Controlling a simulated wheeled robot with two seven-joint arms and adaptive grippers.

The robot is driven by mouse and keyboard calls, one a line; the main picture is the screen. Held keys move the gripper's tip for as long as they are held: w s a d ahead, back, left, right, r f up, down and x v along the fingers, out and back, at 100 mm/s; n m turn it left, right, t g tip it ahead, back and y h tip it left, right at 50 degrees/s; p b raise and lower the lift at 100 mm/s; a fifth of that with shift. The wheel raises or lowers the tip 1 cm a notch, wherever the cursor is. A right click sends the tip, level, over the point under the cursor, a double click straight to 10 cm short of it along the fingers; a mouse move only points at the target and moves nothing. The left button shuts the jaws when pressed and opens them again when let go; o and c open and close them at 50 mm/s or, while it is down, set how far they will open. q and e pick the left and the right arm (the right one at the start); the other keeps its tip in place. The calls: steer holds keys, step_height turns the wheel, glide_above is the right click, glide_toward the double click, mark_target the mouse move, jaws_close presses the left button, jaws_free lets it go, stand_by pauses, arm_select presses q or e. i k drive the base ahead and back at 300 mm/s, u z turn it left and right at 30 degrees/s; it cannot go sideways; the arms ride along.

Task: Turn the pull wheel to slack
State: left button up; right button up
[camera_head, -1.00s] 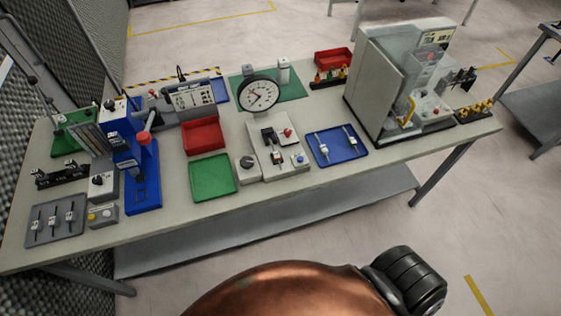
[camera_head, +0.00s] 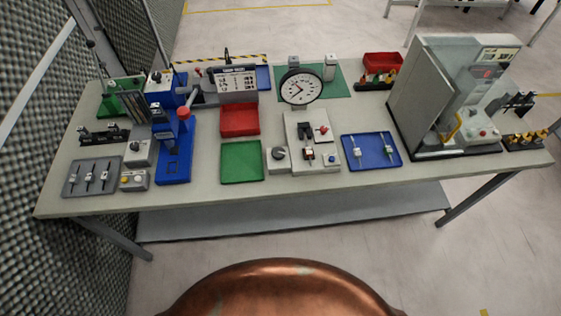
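I cannot tell for sure which part is the pull wheel. A light grey fixture (camera_head: 326,161) stands at the front middle of the bench, with a red knob (camera_head: 323,129), a blue button (camera_head: 331,158) and a small clamped piece. A round white dial gauge (camera_head: 301,88) stands behind it. A small grey box with a dark round knob (camera_head: 279,154) sits against its left side. The knob's setting is too small to read. Neither of my grippers is in view.
The long bench (camera_head: 215,193) also holds a blue press (camera_head: 174,160), a red tray (camera_head: 239,119), a green tray (camera_head: 242,161), a blue tray (camera_head: 370,151) and a tall enclosed machine (camera_head: 425,85). A mesh wall (camera_head: 85,270) borders the left. The bench's front edge is clear.

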mark_target(278, 153)
steer(key=z, duration=0.95)
steer(key=i, duration=0.35)
steer(key=u, duration=1.7)
